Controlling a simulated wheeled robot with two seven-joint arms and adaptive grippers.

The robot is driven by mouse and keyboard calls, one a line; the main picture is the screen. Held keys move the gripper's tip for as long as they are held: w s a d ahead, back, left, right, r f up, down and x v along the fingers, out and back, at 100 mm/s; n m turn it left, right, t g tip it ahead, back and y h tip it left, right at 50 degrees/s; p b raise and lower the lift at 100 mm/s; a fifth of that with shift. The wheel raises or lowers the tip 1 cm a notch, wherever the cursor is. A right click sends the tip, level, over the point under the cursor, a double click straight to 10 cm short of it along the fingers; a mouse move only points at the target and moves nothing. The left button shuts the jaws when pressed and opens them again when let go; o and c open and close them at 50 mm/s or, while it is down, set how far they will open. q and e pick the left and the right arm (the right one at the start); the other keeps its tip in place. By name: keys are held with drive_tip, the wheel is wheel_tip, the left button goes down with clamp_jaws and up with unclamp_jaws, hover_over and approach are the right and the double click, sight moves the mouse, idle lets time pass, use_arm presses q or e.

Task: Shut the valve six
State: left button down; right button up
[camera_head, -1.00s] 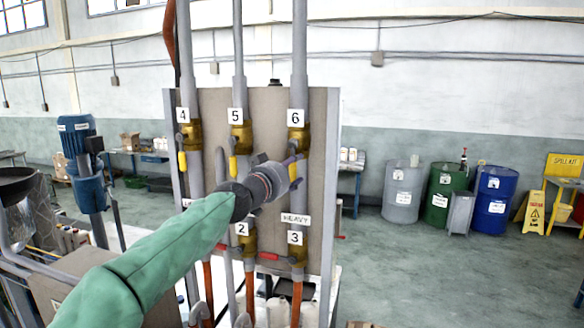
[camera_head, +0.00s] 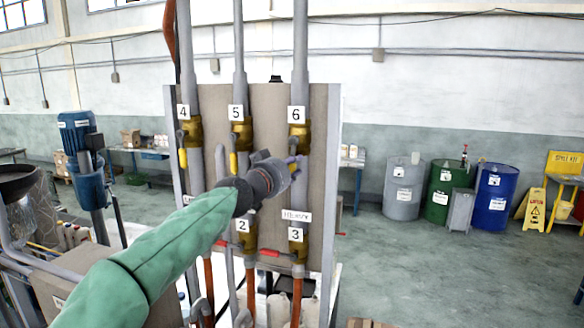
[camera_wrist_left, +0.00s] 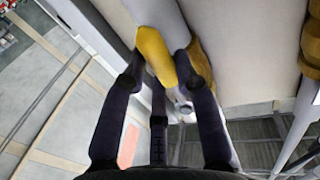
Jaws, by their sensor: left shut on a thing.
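Valve six is the brass valve (camera_head: 298,137) under the label "6" (camera_head: 296,115), on the right pipe of the panel. Its handle is hidden behind my gripper in the head view. My left gripper (camera_head: 295,163) is just below that brass body. A brass part (camera_wrist_left: 200,66) shows just right of the handle. My right gripper is not in view.
Valves four (camera_head: 191,132) and five (camera_head: 241,134) stand to the left, their yellow handles hanging down along the pipes. Valves two (camera_head: 248,243) and three (camera_head: 297,252) sit below with red handles. Barrels (camera_head: 447,190) stand far right. The floor between is clear.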

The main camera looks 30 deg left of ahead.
use_arm(q)
drive_tip(key=s+a+r+m+g+y+p, duration=0.1)
drive_tip(key=a+r+m, duration=0.4)
drive_tip(key=m, duration=1)
drive_tip(key=shift+a+g+y, duration=0.35)
drive_tip(key=shift+g+y, duration=0.55)
drive_tip(key=shift+y, duration=0.1)
drive_tip(key=shift+s+r+m, duration=0.1)
drive_tip(key=shift+r+m, duration=0.1)
drive_tip(key=shift+m, duration=0.1)
drive_tip(key=c, duration=1.1)
unclamp_jaws()
drive_tip(key=shift+o, duration=0.9)
drive_tip(key=shift+a+r, duration=0.1)
drive_tip(key=shift+r, duration=0.1)
